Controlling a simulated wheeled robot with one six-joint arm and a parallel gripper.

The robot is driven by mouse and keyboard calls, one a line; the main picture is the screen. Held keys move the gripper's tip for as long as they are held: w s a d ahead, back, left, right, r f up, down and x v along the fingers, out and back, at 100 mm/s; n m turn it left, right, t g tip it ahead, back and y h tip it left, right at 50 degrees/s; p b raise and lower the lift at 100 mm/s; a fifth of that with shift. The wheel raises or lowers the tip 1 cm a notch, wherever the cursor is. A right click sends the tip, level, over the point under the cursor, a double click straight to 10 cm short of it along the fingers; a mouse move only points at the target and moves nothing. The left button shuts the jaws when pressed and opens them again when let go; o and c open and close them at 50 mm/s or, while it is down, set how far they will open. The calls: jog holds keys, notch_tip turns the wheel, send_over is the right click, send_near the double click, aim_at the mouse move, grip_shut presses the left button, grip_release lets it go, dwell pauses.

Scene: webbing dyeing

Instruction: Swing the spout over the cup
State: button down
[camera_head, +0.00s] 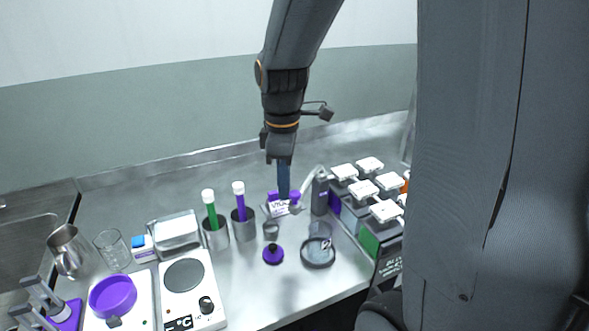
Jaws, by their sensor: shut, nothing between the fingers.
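A grey dispenser post (320,192) stands on the metal counter, with a pale bent spout (309,186) reaching from its top down to the left. The spout's tip is near my gripper and hard to make out. My gripper (283,196) points down, shut and empty, just left of the spout; I cannot tell whether they touch. A purple item with a white label (281,210) is behind and below the fingertips. A small grey cup (271,231) stands in front of the gripper. A clear vessel (319,246) on a dark round base stands in front of the post.
Several white-topped bottles (370,164) crowd the right. Metal holders with a green tube (210,208) and a purple tube (240,205) stand to the left. A purple knobbed disc (273,254) lies in front. A hotplate (186,276), scale and glassware fill the left. My own body blocks the far right.

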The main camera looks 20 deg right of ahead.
jog(key=shift+s+d, duration=0.3)
jog(key=shift+s, duration=0.35)
jog(key=shift+s+d+p, duration=0.7)
jog(key=shift+s, duration=0.1)
jog(key=shift+s+d, duration=0.6)
jog(key=shift+s, duration=0.05)
notch_tip(320, 180, up, 7)
jog(key=p, duration=0.7)
send_over(298, 195)
jog(key=shift+s+d, duration=0.15)
jog(key=shift+s, duration=0.15)
jog(key=shift+f, duration=0.1)
